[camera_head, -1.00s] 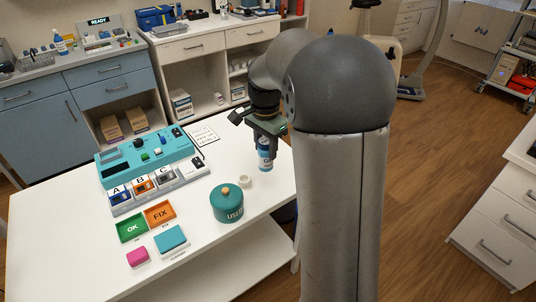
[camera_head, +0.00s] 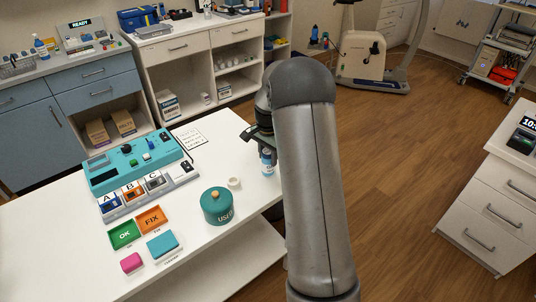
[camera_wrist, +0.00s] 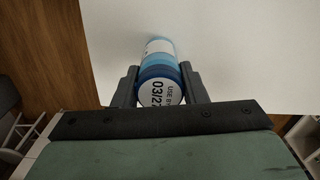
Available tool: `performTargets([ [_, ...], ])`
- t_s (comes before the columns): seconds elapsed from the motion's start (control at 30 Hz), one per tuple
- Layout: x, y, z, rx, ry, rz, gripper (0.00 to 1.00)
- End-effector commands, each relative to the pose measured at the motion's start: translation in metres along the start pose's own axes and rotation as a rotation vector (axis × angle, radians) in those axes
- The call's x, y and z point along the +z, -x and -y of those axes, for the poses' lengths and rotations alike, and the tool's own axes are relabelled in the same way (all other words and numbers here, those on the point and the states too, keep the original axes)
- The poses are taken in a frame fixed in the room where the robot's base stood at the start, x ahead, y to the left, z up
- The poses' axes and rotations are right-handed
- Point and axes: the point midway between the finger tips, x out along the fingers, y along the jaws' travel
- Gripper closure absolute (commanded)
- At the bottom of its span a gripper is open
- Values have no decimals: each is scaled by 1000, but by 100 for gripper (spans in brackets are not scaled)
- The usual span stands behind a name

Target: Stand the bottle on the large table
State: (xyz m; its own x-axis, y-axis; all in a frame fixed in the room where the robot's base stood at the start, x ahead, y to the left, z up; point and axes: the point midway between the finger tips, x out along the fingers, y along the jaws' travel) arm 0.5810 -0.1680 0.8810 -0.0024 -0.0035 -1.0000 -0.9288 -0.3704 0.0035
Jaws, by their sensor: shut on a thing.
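The bottle (camera_wrist: 160,72) is blue with a white band and a white end label marked "USE BY 03/27". In the wrist view it sits between the two fingers of my gripper (camera_wrist: 160,92), which are shut on it. In the head view the bottle (camera_head: 267,163) hangs upright below the gripper (camera_head: 262,142), at the right edge of the large white table (camera_head: 60,255). My arm hides part of the gripper and the bottle's right side. Whether the bottle's base touches the table cannot be told.
A teal lidded pot (camera_head: 217,207) and a small white cup (camera_head: 233,183) stand left of the bottle. A teal device (camera_head: 135,160), a green OK tray (camera_head: 124,235) and an orange FIX tray (camera_head: 151,219) lie farther left. A paper sheet (camera_head: 190,138) lies at the back.

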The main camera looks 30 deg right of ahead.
Motion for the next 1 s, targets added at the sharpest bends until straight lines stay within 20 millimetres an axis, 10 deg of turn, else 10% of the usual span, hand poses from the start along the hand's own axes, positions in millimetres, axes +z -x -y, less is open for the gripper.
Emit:
performTargets([
  [0.33,0,-4,0,-1,0,-2,91],
  [0.37,0,-3,0,-1,0,-1,53],
  [0.43,0,-2,0,-1,0,-1,40],
  [0.8,-1,5,1,-3,-1,-3,40],
  [1.0,-1,40,1,-6,-1,-6,40],
])
